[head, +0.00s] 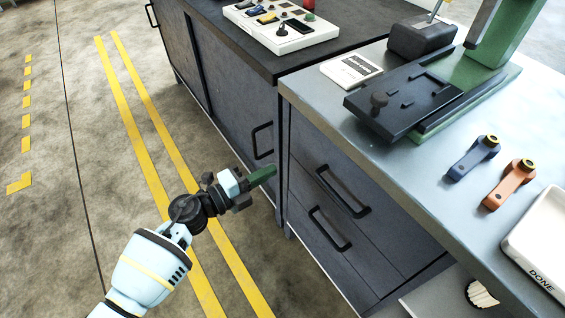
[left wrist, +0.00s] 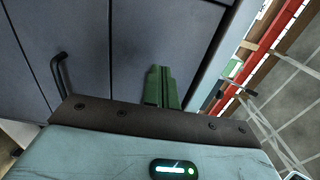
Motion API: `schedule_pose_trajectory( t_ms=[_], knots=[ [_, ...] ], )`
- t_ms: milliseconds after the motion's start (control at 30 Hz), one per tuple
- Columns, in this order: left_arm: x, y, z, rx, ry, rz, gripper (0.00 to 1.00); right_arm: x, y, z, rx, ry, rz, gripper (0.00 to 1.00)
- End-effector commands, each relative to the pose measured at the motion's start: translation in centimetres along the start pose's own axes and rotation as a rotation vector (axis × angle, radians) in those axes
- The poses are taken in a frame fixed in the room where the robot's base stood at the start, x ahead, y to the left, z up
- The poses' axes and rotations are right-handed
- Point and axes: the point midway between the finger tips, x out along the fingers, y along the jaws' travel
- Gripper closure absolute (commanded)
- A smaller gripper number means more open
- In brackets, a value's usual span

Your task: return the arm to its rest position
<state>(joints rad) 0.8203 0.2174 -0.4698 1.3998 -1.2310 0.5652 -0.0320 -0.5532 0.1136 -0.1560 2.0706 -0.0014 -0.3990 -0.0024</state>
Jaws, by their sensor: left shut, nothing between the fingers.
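My left arm (head: 150,268) reaches in from the lower left of the head view. My left gripper (head: 264,175) has green fingers that are shut with nothing between them. It is in front of the grey cabinets, below the bench top, beside a black door handle. In the left wrist view the closed green fingers (left wrist: 159,88) show against the grey cabinet front. I cannot tell from the pictures whether they touch it. My right gripper does not show.
Cabinets with black handles (head: 328,229) stand close to the gripper. The bench top (head: 420,172) bears a black and green fixture (head: 405,98), a blue part (head: 472,160), an orange part (head: 508,186) and a white tray (head: 520,245). Open floor with yellow lines (head: 150,120) lies left.

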Motion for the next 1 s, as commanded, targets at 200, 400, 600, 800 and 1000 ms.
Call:
schedule_pose_trajectory(
  t_ms=[200, 400, 600, 800, 1000],
  knots=[
    [-2.7, 0.1, -0.1, 0.0, 0.001, 0.002, 1.0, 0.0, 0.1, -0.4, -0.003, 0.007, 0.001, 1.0],
    [-3.3, 0.1, -0.1, 0.001, 0.002, 0.001, 1.0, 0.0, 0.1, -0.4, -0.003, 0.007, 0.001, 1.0],
    [-3.3, 0.1, 0.0, 0.0, 0.001, 0.001, 1.0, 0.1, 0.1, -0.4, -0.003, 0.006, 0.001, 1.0],
    [-3.8, 0.6, -0.5, -0.043, -0.021, -0.009, 1.0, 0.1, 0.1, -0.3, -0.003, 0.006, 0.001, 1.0],
    [-7.2, 3.6, -3.0, -0.312, -0.179, -0.065, 1.0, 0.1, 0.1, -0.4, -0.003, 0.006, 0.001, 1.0]
  ],
)
